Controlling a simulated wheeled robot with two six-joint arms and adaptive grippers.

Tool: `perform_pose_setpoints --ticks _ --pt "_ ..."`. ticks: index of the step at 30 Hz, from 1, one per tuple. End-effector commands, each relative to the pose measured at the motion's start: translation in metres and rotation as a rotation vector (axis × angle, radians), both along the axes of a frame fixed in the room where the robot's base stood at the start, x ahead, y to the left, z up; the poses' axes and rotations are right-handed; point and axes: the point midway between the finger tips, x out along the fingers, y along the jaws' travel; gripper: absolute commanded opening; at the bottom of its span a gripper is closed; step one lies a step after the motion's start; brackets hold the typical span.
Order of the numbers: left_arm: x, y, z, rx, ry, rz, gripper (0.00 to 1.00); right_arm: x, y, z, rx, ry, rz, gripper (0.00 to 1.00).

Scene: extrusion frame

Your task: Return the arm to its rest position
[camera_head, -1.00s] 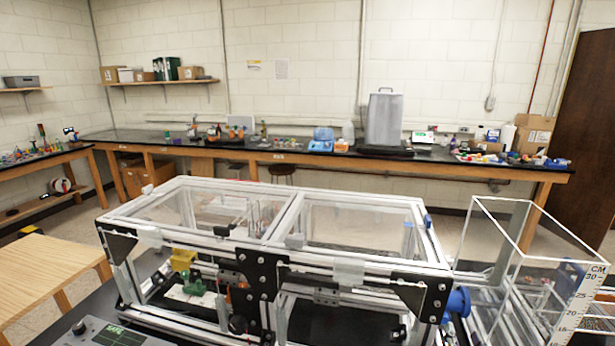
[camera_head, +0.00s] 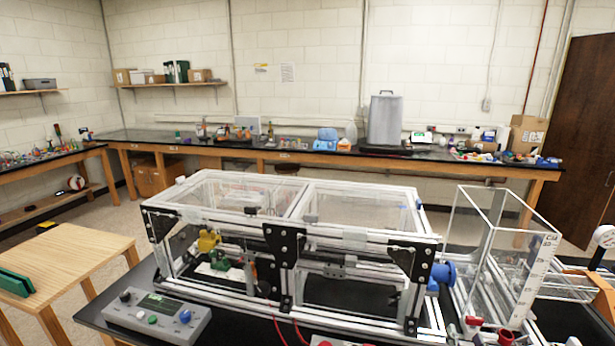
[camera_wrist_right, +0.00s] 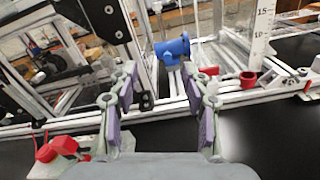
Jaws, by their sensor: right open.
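My right gripper (camera_wrist_right: 158,90) shows in the right wrist view. Its two fingers with purple pads stand apart, with nothing between the pads. Beyond the fingertips are a blue fitting (camera_wrist_right: 172,48) and the lower rail of the extrusion frame (camera_wrist_right: 60,126). In the head view the frame (camera_head: 350,234) stands on the black table, with the blue fitting (camera_head: 441,274) at its right end. I cannot clearly make out the right gripper in the head view. My left gripper is not in view.
A clear box (camera_head: 550,240) with a scale strip stands right of the frame. A control box (camera_head: 157,315) sits at the table's front left. Red parts (camera_wrist_right: 60,148) lie lower left in the wrist view. A wooden table (camera_head: 80,255) is at left; floor behind the frame looks clear.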

Motion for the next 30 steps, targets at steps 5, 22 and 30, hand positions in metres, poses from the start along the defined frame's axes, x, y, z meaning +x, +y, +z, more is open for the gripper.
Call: perform_pose_setpoints --ticks 5,22,30 --pt "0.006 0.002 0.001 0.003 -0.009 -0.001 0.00 -0.012 -0.013 -0.009 0.302 -0.020 -0.125 0.48" --pt "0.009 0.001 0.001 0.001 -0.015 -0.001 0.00 -0.108 0.014 -0.108 1.685 -0.090 -0.922 0.48" --pt "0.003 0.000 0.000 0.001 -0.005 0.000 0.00 -0.167 0.092 -0.134 2.159 -0.060 -1.463 0.48"
